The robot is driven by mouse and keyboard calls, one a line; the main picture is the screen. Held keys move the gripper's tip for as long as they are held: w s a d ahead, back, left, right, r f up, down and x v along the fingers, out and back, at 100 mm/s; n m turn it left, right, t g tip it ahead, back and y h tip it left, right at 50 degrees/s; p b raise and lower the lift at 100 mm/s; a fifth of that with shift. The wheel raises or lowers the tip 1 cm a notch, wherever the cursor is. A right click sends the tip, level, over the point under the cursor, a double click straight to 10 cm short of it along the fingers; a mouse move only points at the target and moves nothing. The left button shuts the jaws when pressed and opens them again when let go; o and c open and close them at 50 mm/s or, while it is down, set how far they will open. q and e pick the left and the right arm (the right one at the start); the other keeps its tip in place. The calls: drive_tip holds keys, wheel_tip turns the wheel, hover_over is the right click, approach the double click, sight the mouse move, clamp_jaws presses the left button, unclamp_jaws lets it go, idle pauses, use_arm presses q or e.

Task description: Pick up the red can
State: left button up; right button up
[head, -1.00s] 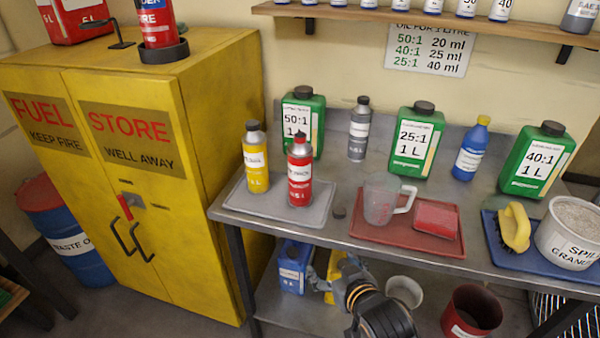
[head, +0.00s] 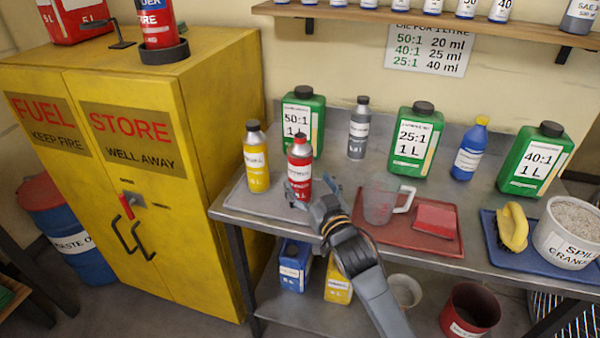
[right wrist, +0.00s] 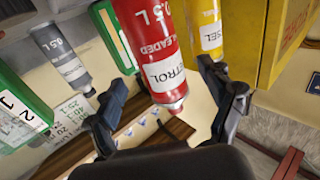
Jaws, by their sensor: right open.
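In the right wrist view the fingers (right wrist: 163,85) show left and right of the can, with visible gaps. My left gripper is not in view.
A yellow bottle (head: 256,160) stands close left of the red can. A green 50:1 jug (head: 304,115) and a grey bottle (head: 358,135) stand behind. A clear jug (head: 378,203) on a red tray (head: 440,248) is to the right. A yellow cabinet (head: 215,110) borders the bench.

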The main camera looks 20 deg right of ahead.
sight(304, 173)
drive_tip(key=shift+w+a+r+p, duration=0.15)
drive_tip(key=shift+w+p, duration=0.1)
drive_tip(key=shift+w, duration=0.75)
drive_tip(key=shift+w+r+p, duration=0.1)
drive_tip(key=shift+w+p, duration=0.1)
drive_tip(key=shift+w, duration=0.75)
drive_tip(key=shift+w+a+r+p, duration=0.15)
drive_tip(key=shift+w+p, duration=0.1)
drive_tip(key=shift+w, duration=0.75)
drive_tip(key=shift+d, duration=0.1)
drive_tip(key=shift+c, duration=0.4)
drive_tip(key=c, duration=1.1)
drive_tip(key=shift+c, duration=0.9)
drive_tip(key=shift+r, duration=0.2)
